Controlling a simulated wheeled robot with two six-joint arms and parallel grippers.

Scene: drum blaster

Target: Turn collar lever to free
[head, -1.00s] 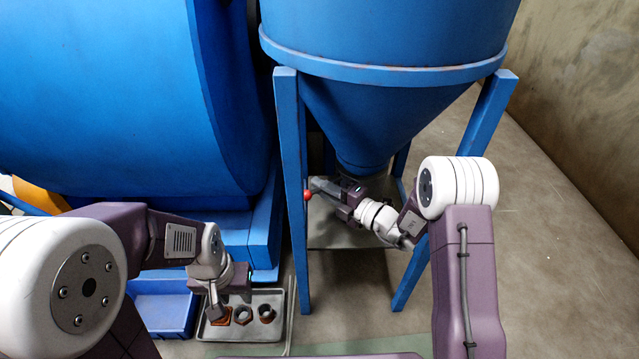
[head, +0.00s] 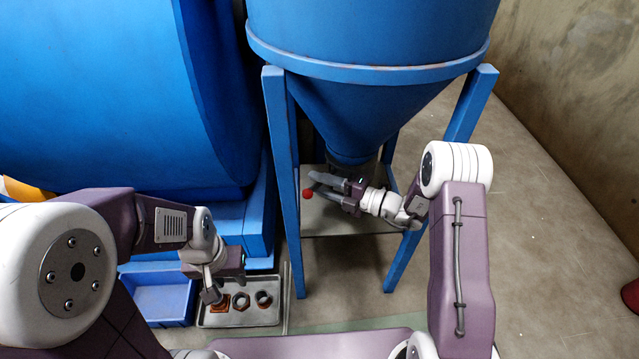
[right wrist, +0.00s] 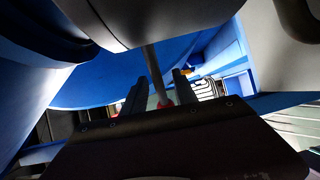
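The collar lever is a thin grey rod (right wrist: 153,70) with a red ball knob (head: 308,193), under the blue hopper cone (head: 352,120). My right gripper (head: 322,187) is below the cone outlet, its fingers pointing left toward the knob. In the right wrist view the lever runs between my two spread fingers (right wrist: 160,92), with the red knob (right wrist: 163,103) low between them. A gap shows beside the rod, so the fingers do not look closed on it. The collar itself is mostly hidden. My left gripper (head: 211,294) points down over a metal tray; its finger gap is unclear.
The metal tray (head: 250,318) holds a brown square piece (head: 221,303), a hexagonal ring (head: 241,301) and a round ring (head: 263,299). A blue bin (head: 160,302) is left of it. Blue hopper legs (head: 284,170) flank my right gripper.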

